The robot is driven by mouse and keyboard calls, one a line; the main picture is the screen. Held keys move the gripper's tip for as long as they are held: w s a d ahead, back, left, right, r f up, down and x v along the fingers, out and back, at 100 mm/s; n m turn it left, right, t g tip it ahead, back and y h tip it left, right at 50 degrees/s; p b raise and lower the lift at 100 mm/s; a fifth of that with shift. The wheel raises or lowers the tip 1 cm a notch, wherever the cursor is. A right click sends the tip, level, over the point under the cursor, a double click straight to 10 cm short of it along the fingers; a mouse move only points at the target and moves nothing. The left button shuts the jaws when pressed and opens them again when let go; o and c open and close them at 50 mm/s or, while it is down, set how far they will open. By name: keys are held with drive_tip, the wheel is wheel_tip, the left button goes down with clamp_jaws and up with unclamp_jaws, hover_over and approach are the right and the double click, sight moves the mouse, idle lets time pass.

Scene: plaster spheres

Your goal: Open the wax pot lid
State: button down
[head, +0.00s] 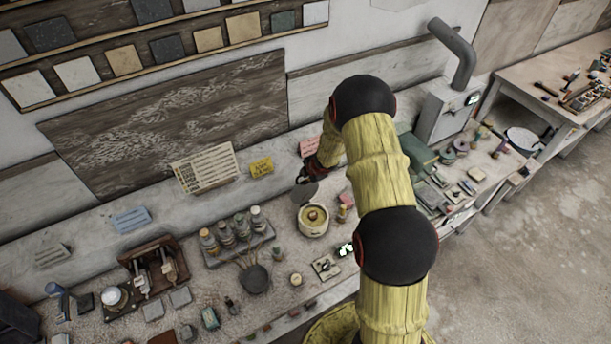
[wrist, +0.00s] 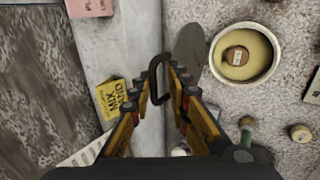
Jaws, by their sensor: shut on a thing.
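The wax pot (head: 314,231) is a cream round pot on the bench, uncovered, with yellow wax and a small brown round piece inside. It also shows at upper right in the wrist view (wrist: 276,56). The wax pot lid (head: 305,193) is a grey disc held tilted, up and to the left of the pot, apart from it. In the wrist view the lid (wrist: 191,52) appears steeply tilted, with a dark brown loop handle. My gripper (wrist: 163,82) is shut on that handle. In the head view my gripper (head: 309,173) is small and partly hidden by my arm.
A tray of jars (head: 240,245) stands left of the pot, with a dark round pan (head: 255,279) in front of it. A yellow note (head: 261,166) and a pink note (head: 309,146) are on the wall behind. Small tools crowd the bench front.

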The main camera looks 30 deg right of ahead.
drive_tip(key=c, duration=2)
unclamp_jaws()
drive_tip(key=shift+f, duration=0.15)
drive_tip(key=shift+c, duration=0.2)
drive_tip(key=v, duration=1.2)
